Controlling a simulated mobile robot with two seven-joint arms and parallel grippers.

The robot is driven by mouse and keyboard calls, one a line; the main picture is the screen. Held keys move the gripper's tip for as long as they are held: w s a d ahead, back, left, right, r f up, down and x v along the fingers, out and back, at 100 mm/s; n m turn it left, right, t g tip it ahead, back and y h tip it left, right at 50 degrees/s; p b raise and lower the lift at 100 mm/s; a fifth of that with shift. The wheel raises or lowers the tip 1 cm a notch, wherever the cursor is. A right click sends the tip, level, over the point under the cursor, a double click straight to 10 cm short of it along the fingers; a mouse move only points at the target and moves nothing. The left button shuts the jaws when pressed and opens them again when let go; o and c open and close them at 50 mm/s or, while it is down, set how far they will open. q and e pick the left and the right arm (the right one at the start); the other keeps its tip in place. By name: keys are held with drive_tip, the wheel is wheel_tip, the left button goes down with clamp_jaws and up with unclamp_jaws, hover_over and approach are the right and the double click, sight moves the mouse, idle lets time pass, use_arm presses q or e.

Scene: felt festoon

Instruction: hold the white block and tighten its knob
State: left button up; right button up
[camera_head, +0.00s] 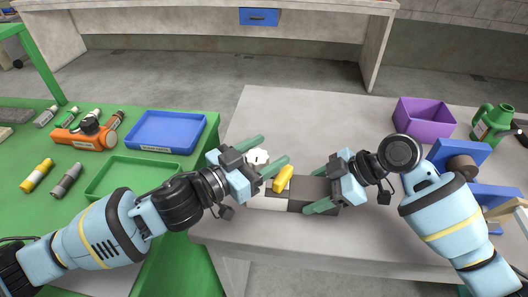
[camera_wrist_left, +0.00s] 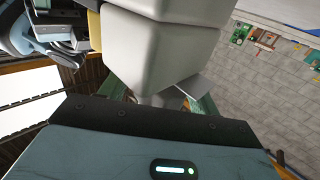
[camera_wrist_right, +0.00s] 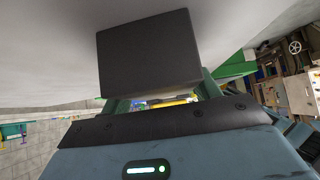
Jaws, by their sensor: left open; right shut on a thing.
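A block with a white part (camera_head: 268,203) and a dark grey part (camera_head: 308,187) lies on the pale table, with a yellow piece (camera_head: 283,178) at its upper side. My right gripper (camera_head: 313,190) is shut on the dark grey part, whose flat dark face (camera_wrist_right: 150,52) fills the middle of the right wrist view. A white lobed knob (camera_head: 257,157) shows between the fingers of my left gripper (camera_head: 275,150), which is open. In the left wrist view a large white faceted body (camera_wrist_left: 165,45) stands in front of the jaws. Whether the left fingers touch the knob cannot be told.
A purple bin (camera_head: 424,116) and a green can (camera_head: 492,123) stand at the right of the table. On the green table at left are a blue tray (camera_head: 165,130), a green tray (camera_head: 130,177) and an orange tool (camera_head: 88,133). The table's back middle is clear.

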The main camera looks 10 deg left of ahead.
use_arm(q)
drive_tip(key=c, duration=1)
